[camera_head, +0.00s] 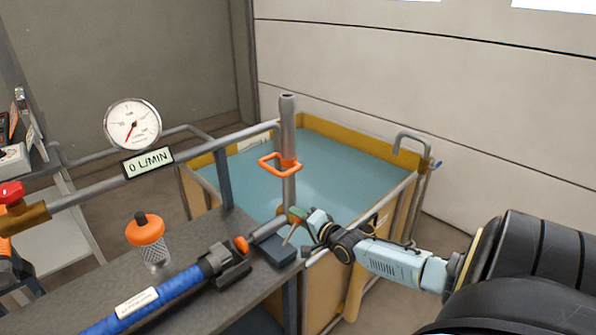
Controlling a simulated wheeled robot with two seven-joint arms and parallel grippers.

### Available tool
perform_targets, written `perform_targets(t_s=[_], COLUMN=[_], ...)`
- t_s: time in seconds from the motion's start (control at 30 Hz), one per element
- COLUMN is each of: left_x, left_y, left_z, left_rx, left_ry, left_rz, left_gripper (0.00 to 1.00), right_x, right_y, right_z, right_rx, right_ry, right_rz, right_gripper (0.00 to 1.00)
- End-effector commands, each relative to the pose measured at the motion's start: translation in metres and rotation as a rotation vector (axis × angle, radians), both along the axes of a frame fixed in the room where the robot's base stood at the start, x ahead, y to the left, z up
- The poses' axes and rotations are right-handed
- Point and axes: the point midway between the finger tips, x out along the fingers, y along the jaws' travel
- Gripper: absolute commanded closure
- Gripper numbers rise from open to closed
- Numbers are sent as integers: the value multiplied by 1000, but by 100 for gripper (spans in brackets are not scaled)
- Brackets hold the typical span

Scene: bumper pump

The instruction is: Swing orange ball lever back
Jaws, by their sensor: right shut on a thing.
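My right gripper (300,222) comes in from the right and is shut at the far end of a short grey lever rod (268,229). A small orange ball (297,212) shows at its fingertips, partly hidden by them. The rod lies low and slants up to the right, above a dark block (279,250) at the bench edge. Another orange round part (241,244) sits at the rod's left end, beside the black coupling (222,262) of a blue hose (150,303). My left gripper is out of view.
A yellow-rimmed tank of water (330,165) stands behind the bench (215,225). A vertical pipe (288,140) with an orange square loop (279,165) rises near the gripper. A gauge (132,124) reads near "0 L/MIN" sign (147,161). An orange-capped strainer (146,232) stands on the bench.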

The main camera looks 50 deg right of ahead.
Motion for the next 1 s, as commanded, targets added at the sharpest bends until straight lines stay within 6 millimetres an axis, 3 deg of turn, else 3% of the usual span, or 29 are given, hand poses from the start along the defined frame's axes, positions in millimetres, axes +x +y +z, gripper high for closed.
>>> perform_targets(t_s=[0.4,0.43,0.57,1.0], left_x=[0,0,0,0], left_y=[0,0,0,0], left_z=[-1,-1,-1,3], left_rx=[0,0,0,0], left_ry=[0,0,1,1], left_rz=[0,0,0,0], left_gripper=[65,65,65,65], right_x=[-2,-2,-2,-10], right_y=[-1,-1,0,1], right_z=[-5,-5,-4,-1], right_rx=[-5,-5,-4,-2], right_ry=[11,12,10,6], right_rz=[0,-1,0,1], right_gripper=[100,72,55,53])
